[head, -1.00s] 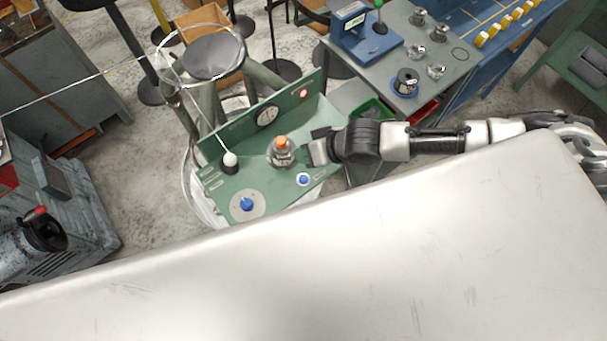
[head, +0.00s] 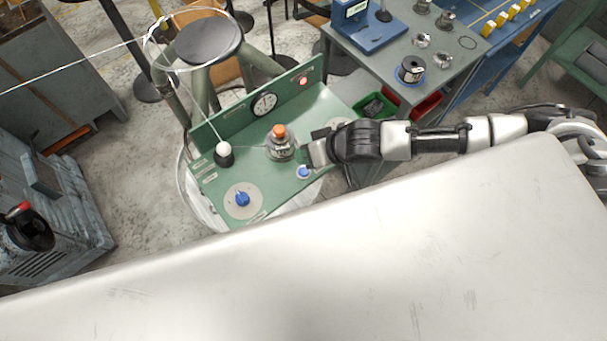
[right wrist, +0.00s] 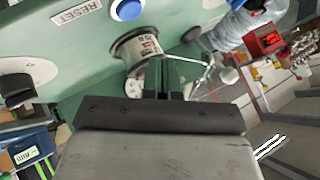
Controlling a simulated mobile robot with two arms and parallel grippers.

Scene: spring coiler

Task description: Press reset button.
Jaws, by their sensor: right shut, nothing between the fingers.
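The green control panel (head: 262,170) stands beyond the pale surface in the head view. A blue button (head: 304,171) with a white ring sits at its near right; in the right wrist view the blue button (right wrist: 127,8) is at the top, beside a "RESET" label (right wrist: 75,12). My right gripper (head: 312,152) is shut and empty, just behind the button in the head view and partly close over its ring. In the right wrist view the shut fingertips (right wrist: 170,85) appear below and right of the button, apart from it. My left gripper is not in view.
The panel also carries an orange-topped fixture (head: 280,142), a white-ball lever (head: 223,152), a blue knob (head: 242,199), a dial gauge (head: 264,103) and a red button (head: 304,81). A grey cart (head: 440,90) stands at right. A wide pale surface (head: 300,265) fills the foreground.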

